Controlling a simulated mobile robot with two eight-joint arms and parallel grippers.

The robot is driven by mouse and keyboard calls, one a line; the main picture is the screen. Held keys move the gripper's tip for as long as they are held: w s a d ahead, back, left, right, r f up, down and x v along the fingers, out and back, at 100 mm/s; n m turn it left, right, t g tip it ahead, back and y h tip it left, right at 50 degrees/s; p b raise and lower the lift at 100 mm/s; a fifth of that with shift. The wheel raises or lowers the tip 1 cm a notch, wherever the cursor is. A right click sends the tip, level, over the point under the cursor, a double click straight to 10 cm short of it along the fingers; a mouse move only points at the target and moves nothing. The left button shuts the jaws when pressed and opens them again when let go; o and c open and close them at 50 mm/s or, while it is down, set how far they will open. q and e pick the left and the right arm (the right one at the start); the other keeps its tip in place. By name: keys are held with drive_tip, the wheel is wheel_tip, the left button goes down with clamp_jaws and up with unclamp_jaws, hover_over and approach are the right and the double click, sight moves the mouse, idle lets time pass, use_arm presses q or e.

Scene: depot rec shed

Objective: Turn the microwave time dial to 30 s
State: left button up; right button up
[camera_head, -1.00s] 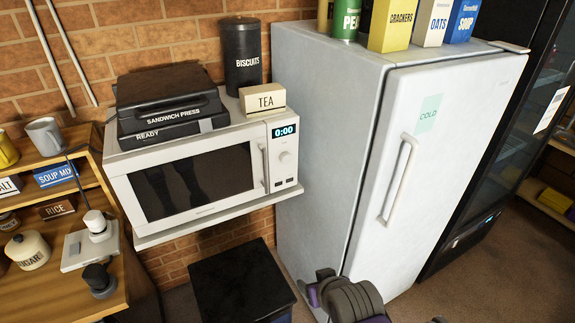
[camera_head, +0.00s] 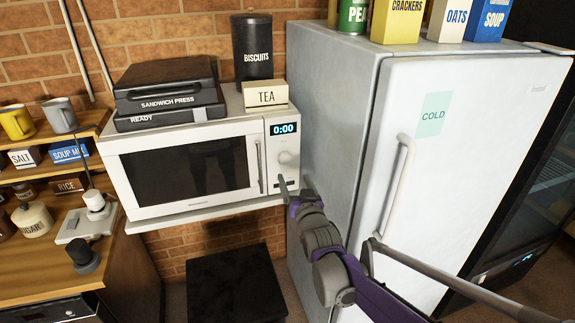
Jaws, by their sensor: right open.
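The white microwave (camera_head: 188,165) stands on a shelf against the brick wall, its door closed. Its display (camera_head: 284,129) reads 0:00. The round white time dial (camera_head: 285,157) sits below the display on the right-hand panel. The dial's markings are too small to read. My right gripper (camera_head: 290,187) is open and empty, just below and in front of the dial, apparently not touching it. Its fingers overlap the lower panel in the picture and partly hide it. My left gripper is not in view.
The white fridge (camera_head: 335,120) stands close to the right of the microwave, near my right arm. A sandwich press (camera_head: 168,90), a tea box (camera_head: 265,96) and a biscuits tin (camera_head: 251,50) rest on top of the microwave. A black-topped box (camera_head: 235,285) stands below.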

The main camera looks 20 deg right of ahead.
sight(286, 160)
drive_tip(key=w, duration=0.9)
drive_tip(key=shift+w+d+p, duration=0.15)
drive_tip(key=shift+w+p, duration=0.15)
drive_tip(key=shift+w, duration=0.1)
clamp_jaws()
